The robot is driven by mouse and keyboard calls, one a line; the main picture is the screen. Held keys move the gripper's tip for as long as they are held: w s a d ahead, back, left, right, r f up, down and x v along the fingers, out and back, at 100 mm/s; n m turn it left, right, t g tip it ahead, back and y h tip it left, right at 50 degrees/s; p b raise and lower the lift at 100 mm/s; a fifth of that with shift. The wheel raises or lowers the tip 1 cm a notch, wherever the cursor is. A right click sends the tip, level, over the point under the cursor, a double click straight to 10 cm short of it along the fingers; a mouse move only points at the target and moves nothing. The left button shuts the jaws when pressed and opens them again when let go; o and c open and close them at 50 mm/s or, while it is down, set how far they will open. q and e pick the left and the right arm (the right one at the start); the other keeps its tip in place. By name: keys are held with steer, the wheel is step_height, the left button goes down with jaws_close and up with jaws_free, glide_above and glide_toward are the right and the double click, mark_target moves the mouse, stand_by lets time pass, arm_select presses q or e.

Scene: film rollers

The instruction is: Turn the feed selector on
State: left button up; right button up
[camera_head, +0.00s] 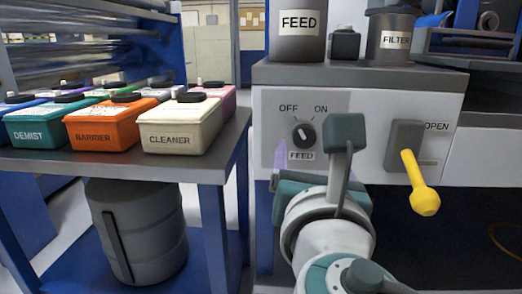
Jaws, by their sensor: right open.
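The feed selector (303,134) is a small round black knob on the pale front panel, with OFF printed at its upper left, ON at its upper right and a FEED label below. Which mark it points to is too small to tell for sure. My right gripper (312,150) is open in front of the panel. In the picture the knob shows between its purple left side and its grey-green right side. I cannot tell whether the gripper touches the knob. My left gripper is not in view.
A yellow-handled lever (421,186) marked OPEN sticks out right of the knob. The FEED canister (298,40) and FILTER canister (391,40) stand on the machine top. At left, a table (200,158) carries several labelled containers, with a grey drum (137,232) underneath.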

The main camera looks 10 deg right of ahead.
mark_target(305, 139)
steer(key=b+x, duration=0.1)
steer(key=x, duration=0.4)
steer(key=shift+f+b, duration=0.15)
steer(key=shift+b, duration=0.2)
steer(key=shift+w+d, duration=0.15)
steer(key=shift+w, duration=0.45)
jaws_close()
